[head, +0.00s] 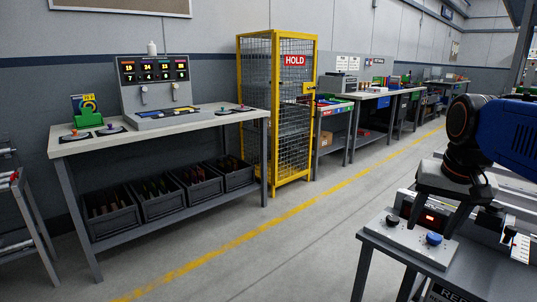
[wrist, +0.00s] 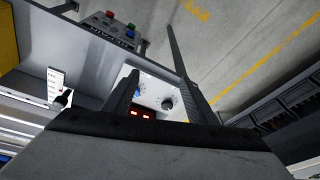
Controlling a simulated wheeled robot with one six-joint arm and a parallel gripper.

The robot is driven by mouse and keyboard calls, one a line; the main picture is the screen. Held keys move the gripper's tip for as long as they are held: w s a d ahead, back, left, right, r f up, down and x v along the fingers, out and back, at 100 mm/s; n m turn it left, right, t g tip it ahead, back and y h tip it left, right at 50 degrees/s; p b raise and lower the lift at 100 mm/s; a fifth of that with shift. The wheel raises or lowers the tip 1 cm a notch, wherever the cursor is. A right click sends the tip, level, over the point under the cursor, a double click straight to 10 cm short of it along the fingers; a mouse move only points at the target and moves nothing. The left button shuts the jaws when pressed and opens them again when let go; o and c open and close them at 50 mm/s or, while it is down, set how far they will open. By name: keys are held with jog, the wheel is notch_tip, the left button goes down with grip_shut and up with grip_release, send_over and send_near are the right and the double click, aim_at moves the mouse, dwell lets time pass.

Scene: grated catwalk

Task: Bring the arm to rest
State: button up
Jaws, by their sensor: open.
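My arm comes in from the right edge of the head view, with a blue link and a black wrist. My gripper (head: 430,230) points down with its two dark fingers apart and nothing seen between them. It is over or just in front of a white control panel (head: 408,241) with a black knob (head: 392,220), a blue knob (head: 434,239) and a red lit display (head: 430,217). In the wrist view my gripper (wrist: 161,77) has its fingers spread, with the panel (wrist: 152,91) and black knob (wrist: 168,103) seen between them. Whether a finger touches the panel, I cannot tell.
The panel sits on a grey bench (head: 408,263) at the lower right. A workbench (head: 165,130) with a display console (head: 155,88) and dark bins (head: 110,219) stands left, beside a yellow mesh cage (head: 277,110). The floor (head: 250,260) between is clear, with a yellow line.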

jog(key=s+a+f+n+t, duration=0.1)
jog(key=s+a+f+n, duration=0.4)
jog(key=s+f, duration=0.5)
notch_tip(320, 180, down, 4)
jog(key=shift+a+f+t+y, duration=0.1)
jog(key=shift+a+t+y, duration=0.25)
jog(key=shift+a, duration=0.85)
jog(key=shift+c, duration=0.3)
